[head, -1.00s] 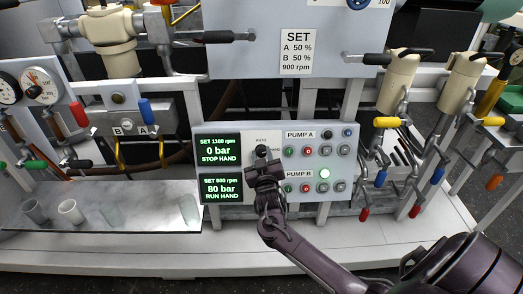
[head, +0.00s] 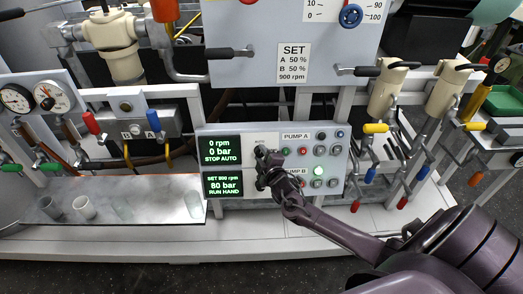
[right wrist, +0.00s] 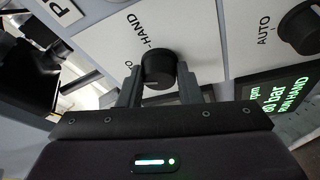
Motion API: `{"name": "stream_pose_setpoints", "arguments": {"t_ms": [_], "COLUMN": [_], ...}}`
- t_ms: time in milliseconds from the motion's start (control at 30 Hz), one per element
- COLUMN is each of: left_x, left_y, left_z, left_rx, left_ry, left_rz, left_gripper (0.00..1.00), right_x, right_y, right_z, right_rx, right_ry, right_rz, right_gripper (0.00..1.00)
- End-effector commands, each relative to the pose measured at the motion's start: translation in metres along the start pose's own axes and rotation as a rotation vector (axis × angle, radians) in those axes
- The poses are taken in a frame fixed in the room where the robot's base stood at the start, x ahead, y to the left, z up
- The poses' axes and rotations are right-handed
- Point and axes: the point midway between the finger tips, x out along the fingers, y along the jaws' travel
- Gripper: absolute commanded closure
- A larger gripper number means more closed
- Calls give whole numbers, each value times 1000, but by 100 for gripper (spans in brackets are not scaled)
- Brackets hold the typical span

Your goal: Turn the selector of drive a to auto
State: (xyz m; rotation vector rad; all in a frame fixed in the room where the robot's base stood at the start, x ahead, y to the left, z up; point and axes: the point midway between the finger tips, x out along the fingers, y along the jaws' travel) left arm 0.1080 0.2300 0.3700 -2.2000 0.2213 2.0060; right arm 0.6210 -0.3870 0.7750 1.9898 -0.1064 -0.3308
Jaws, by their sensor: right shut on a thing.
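The selector of drive a is a black round knob on the grey pump panel (head: 285,134). In the right wrist view the knob (right wrist: 158,68) sits between my two fingers, with a HAND label above it and an AUTO label partly hidden by the left finger. My right gripper (head: 262,160) is shut on this knob and hides most of it in the head view. The upper display (head: 222,150) reads 0 rpm, 0 bar, STOP AUTO. The lower display (head: 223,184) reads 80 bar, RUN HAND. My left gripper is not in view.
A second black selector (right wrist: 302,28) with an AUTO label is close by in the right wrist view. Several coloured push buttons (head: 302,151) are right of my gripper. Valves with coloured handles (head: 375,128) stand farther right. Cups (head: 83,207) stand on the left tray.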

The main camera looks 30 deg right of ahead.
Motion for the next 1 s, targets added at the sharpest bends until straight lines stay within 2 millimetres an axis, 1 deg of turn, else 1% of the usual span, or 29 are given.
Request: {"name": "stream_pose_setpoints", "arguments": {"t_ms": [33, 100, 400, 700, 1000], "left_x": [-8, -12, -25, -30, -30], "left_y": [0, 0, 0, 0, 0], "left_z": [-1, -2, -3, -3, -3], "left_rx": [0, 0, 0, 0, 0], "left_ry": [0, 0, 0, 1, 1], "left_rz": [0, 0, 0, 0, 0], "left_gripper": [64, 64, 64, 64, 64], "right_x": [0, 0, 0, 0, 0], "right_y": [4, 4, 3, 2, 1], "right_z": [-2, -1, -1, 0, 0], "right_rx": [-41, -93, -257, -325, -332], "right_ry": [2, 3, 10, 13, 13], "right_rz": [-15, -34, -94, -118, -121], "right_gripper": [91, 91, 91, 91, 91]}}
